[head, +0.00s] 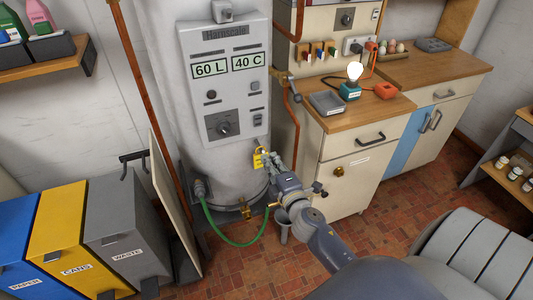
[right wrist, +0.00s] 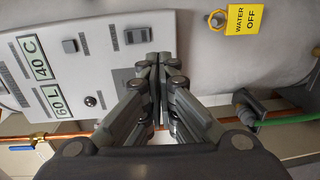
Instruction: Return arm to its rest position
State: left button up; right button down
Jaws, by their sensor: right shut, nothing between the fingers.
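My right arm (head: 330,245) reaches up from the bottom of the head view toward the white water heater (head: 158,60). My right gripper (head: 270,160) is at the heater's lower right front, next to a yellow tag (head: 259,158). In the right wrist view the gripper's fingers (right wrist: 158,62) are together with nothing between them, in front of the heater's control panel (right wrist: 100,25). The tag (right wrist: 246,19) reads "WATER OFF" and hangs from a ring, apart from the fingers. My left gripper is not in view.
A green hose (head: 235,243) loops below the heater near my right arm. Blue, yellow and grey bins (head: 128,235) stand at left. Brick-red floor (head: 400,210) shows between the arm and cabinets.

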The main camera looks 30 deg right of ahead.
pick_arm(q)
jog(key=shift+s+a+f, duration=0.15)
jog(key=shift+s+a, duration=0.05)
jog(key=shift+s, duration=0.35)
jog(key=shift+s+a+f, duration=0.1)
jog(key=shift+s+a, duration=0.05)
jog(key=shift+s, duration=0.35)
pick_arm(e)
jog(key=shift+s+a+f, duration=0.1)
jog(key=shift+s, duration=0.45)
